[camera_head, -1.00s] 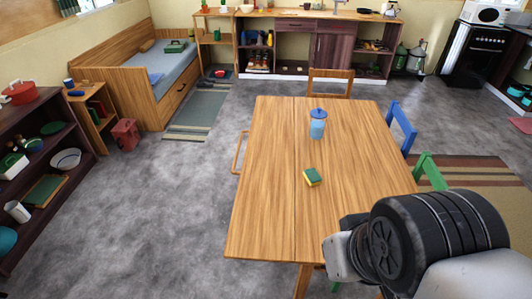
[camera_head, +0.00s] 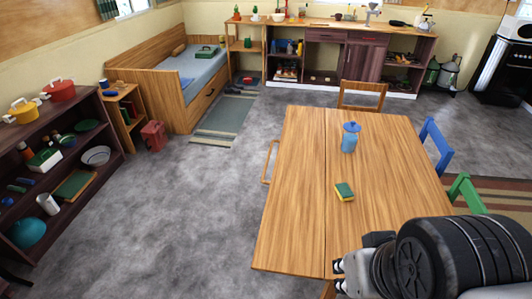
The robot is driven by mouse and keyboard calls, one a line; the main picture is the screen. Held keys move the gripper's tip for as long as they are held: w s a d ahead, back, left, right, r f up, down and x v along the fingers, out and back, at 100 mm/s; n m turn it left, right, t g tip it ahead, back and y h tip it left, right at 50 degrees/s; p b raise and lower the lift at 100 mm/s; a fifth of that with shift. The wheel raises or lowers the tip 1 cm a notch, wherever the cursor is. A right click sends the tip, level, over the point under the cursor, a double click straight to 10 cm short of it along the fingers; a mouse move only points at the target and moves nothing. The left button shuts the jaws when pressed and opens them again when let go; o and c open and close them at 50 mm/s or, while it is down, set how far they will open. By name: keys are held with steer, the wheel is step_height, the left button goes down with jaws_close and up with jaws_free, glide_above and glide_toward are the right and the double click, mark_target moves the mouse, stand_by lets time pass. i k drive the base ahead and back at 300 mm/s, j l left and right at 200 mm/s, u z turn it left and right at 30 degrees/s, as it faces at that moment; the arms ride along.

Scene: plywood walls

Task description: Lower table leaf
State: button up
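The wooden table (camera_head: 372,215) stands right of centre. A seam runs along its length, and the table leaf (camera_head: 293,205) left of it lies level with the rest of the top. A wooden loop (camera_head: 268,162) shows beside the leaf's left edge; I cannot tell whether it is a chair back or part of the table. My gripper (camera_head: 339,277) is at the lower right by the table's near edge, partly hidden by my arm. Its small dark tips show, but not whether they are open. I see nothing held in it.
Blue (camera_head: 436,145) and green (camera_head: 467,193) chairs are at the right, a wooden chair (camera_head: 361,96) behind. Grey floor left of the table is clear up to the dark shelf (camera_head: 92,109).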

mark_target(291, 239)
steer(key=i+j+z, duration=0.1)
steer(key=j, duration=0.4)
steer(key=i+j, duration=0.2)
steer(key=j, duration=0.3)
steer(key=i+j+z, duration=0.15)
steer(key=j, duration=0.35)
steer(key=j+z, duration=0.1)
steer(key=j, duration=0.45)
steer(key=i+j, duration=0.15)
steer(key=j, duration=0.4)
steer(key=i+z, duration=0.3)
steer(key=i, duration=0.6)
steer(key=i+z, duration=0.3)
steer(key=i, duration=0.6)
